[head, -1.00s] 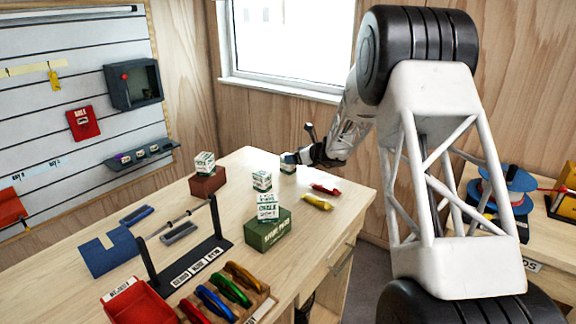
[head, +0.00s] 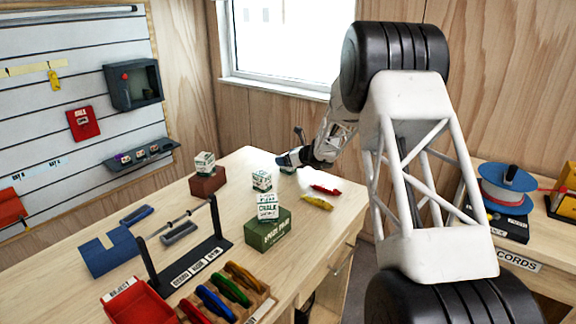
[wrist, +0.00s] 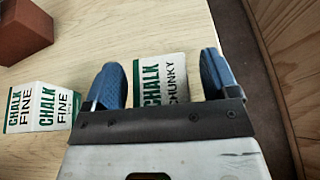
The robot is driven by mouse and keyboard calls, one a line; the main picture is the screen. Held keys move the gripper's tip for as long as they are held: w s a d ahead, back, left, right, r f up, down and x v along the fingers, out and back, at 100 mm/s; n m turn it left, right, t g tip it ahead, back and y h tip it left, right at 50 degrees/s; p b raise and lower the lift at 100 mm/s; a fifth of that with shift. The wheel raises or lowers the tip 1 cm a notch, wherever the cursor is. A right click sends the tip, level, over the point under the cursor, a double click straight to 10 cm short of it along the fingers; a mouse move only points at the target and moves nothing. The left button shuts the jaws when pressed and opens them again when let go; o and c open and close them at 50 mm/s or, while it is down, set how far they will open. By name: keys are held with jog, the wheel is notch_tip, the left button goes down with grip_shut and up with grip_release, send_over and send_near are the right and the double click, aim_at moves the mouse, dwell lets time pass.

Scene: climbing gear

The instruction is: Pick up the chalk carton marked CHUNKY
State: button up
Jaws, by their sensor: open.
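The chalk carton marked CHUNKY (wrist: 160,82) is white with green lettering. In the wrist view it lies between the two blue fingers of my gripper (wrist: 163,72), which is open. Its lower part is hidden by the gripper body, and I cannot tell whether a finger touches it. In the head view my gripper (head: 289,158) is at the far end of the bench, over a mostly hidden white carton (head: 287,170). A carton marked FINE (wrist: 40,108) stands left of the left finger.
In the head view, one chalk carton (head: 262,181) stands nearby, another (head: 267,206) on a green box (head: 269,232), and another (head: 204,162) on a red-brown block (head: 207,184). Red (head: 326,190) and yellow (head: 318,202) items lie to the right. A wood wall (wrist: 282,60) is close on the right.

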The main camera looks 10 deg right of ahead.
jog(key=c, duration=1)
jog(key=shift+c, duration=0.2)
jog(key=shift+r, duration=0.1)
jog(key=shift+r, duration=0.4)
notch_tip(320, 180, up, 3)
jog(key=shift+f, duration=0.1)
jog(key=s+r, duration=0.1)
jog(key=s, duration=1.5)
jog(key=shift+d, duration=0.15)
jog(key=shift+r, duration=0.1)
